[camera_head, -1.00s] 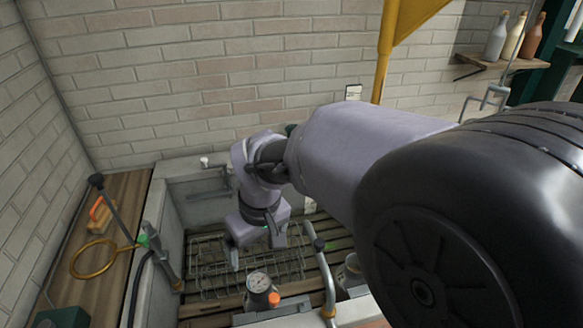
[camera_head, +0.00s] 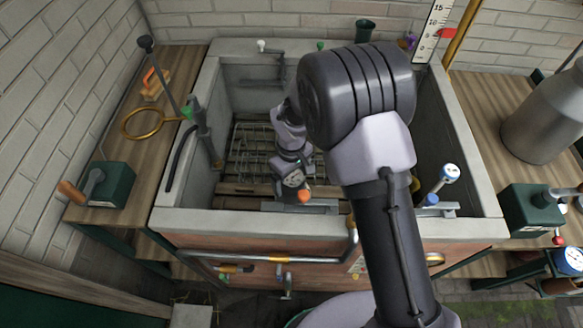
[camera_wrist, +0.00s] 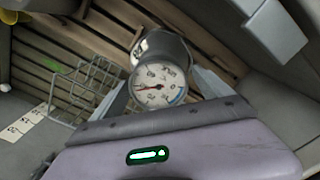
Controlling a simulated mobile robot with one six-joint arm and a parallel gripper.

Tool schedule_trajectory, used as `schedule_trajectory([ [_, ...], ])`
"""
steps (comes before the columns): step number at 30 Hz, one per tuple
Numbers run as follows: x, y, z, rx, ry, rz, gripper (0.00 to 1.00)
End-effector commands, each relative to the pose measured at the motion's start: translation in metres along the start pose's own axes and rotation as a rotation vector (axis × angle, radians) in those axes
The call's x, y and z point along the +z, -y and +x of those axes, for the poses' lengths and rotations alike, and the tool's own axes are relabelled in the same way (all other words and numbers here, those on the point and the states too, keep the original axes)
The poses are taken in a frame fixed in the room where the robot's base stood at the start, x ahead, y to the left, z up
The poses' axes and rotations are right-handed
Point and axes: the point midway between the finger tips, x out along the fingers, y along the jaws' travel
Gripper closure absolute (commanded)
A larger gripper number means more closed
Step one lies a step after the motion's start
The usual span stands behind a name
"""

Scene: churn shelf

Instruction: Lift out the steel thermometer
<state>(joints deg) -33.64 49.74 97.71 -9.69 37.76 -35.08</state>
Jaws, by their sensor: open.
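A round white dial with a needle, which looks like the steel thermometer (camera_wrist: 158,86), faces up in the wrist view, with a shiny steel body behind it. In the head view the thermometer (camera_head: 293,179) is inside the stone basin near its front wall, beside an orange knob (camera_head: 304,197). My gripper (camera_wrist: 160,79) is open, with one finger on each side of the dial in the wrist view. I cannot tell whether either finger touches it. In the head view my gripper (camera_head: 290,165) is right by the dial, its fingertips hard to make out. The thermometer's lower part is hidden.
The basin's stone rim (camera_head: 186,150) surrounds the work area. A wire rack (camera_head: 249,143) lies on wooden slats in the basin, also left in the wrist view (camera_wrist: 86,88). A metal milk can (camera_head: 548,118) stands farther right.

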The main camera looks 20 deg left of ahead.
Motion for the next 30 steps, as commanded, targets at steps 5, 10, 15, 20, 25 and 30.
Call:
schedule_trajectory([
  [5, 0.000, 0.000, 0.014, 0.000, 0.000, 0.000, 0.11],
  [10, 0.000, 0.000, 0.014, 0.000, 0.000, 0.001, 0.11],
  [15, 0.000, 0.000, 0.014, 0.000, 0.000, 0.001, 0.33],
  [20, 0.000, 0.000, 0.013, 0.000, 0.000, 0.001, 0.64],
  [25, 0.000, 0.000, 0.009, 0.000, 0.000, 0.001, 0.84],
  [30, 0.002, -0.001, -0.025, 0.000, 0.000, 0.000, 0.84],
])
